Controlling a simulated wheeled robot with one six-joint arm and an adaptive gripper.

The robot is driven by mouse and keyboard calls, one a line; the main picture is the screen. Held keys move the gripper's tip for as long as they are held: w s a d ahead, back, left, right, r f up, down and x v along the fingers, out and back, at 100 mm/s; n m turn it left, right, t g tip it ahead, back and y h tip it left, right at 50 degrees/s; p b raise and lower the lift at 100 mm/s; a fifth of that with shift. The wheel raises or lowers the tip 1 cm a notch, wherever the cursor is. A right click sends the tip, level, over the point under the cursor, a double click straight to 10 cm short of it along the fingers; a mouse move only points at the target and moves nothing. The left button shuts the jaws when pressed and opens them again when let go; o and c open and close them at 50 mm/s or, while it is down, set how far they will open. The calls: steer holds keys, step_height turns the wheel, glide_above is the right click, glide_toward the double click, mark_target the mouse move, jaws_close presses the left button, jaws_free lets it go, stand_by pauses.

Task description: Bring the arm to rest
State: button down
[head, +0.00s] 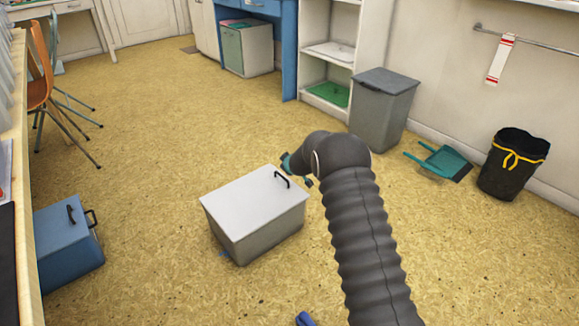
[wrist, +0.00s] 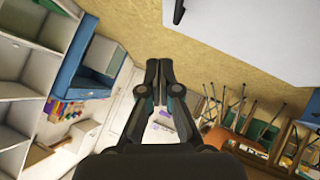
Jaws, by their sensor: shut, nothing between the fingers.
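My arm, in a dark ribbed sleeve, rises from the lower edge of the head view and bends left at its top. My gripper (wrist: 158,66) shows in the wrist view with its two dark fingers together and nothing between them.
A grey box with a white lid (head: 250,199) stands on the floor beside my arm. A blue box (head: 68,250) is at left by a table edge. A grey bin (head: 381,115), a teal dustpan (head: 444,160) and a black bin (head: 510,170) line the right wall. Floor at left-centre is clear.

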steer(key=s+d+m+g+h, duration=0.2)
steer(key=s+d, duration=0.3)
steer(key=s, duration=0.3)
steer(key=s+d+m+g+h, duration=0.25)
steer(key=s+d, duration=0.25)
steer(key=s, duration=0.3)
steer(key=s+d+r+m+p, duration=0.1)
steer(key=s+d+r+m, duration=0.1)
steer(key=s+r, duration=0.9)
steer(key=s+d+r+m+y+p, duration=0.1)
steer(key=s+d+r+m, duration=0.1)
steer(key=s+r, duration=0.9)
steer(key=s+d+r+m+p, duration=0.2)
steer(key=s+d+r, duration=0.2)
steer(key=s+r, duration=0.7)
steer(key=s, duration=1)
steer(key=shift+s+d+r, duration=0.15)
steer(key=shift+d+r, duration=0.2)
steer(key=shift+r, duration=0.05)
